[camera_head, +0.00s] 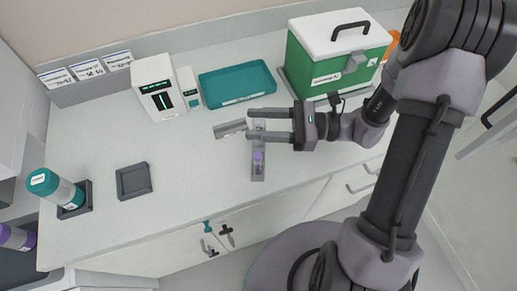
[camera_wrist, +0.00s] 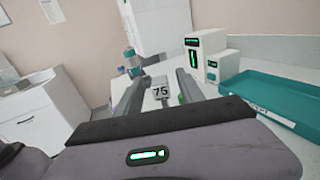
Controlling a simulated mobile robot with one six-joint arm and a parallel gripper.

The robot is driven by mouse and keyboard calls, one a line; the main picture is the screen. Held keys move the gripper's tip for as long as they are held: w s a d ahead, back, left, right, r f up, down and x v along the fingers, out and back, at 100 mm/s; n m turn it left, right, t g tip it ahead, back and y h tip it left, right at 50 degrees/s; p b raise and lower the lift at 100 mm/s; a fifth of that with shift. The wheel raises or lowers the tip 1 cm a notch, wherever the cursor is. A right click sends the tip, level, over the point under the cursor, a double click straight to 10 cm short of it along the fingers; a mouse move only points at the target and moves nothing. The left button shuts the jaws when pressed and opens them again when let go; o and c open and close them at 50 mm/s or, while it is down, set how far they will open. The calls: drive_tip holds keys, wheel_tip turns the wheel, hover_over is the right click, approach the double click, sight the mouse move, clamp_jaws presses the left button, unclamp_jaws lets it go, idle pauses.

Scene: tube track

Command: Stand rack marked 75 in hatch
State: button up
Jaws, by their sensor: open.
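A small grey rack (camera_head: 258,175) lies on the counter and holds a purple-topped tube (camera_head: 257,157). A plate marked 75 (camera_wrist: 160,91) shows between my fingers in the wrist view. My gripper (camera_head: 250,124) is open, its two fingers pointing left on either side of the rack's far end. It also shows in the wrist view (camera_wrist: 158,78). I cannot tell whether the fingers touch the rack. A white device (camera_head: 157,85) with a dark front opening stands at the back; I cannot tell whether this is the hatch.
A teal tray (camera_head: 237,83) and a green box with a white lid (camera_head: 336,55) stand at the back. A grey piece (camera_head: 230,129) lies left of my fingertips. An empty square holder (camera_head: 133,181) and a teal-capped container (camera_head: 57,188) are at left.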

clamp_jaws()
idle(1.4)
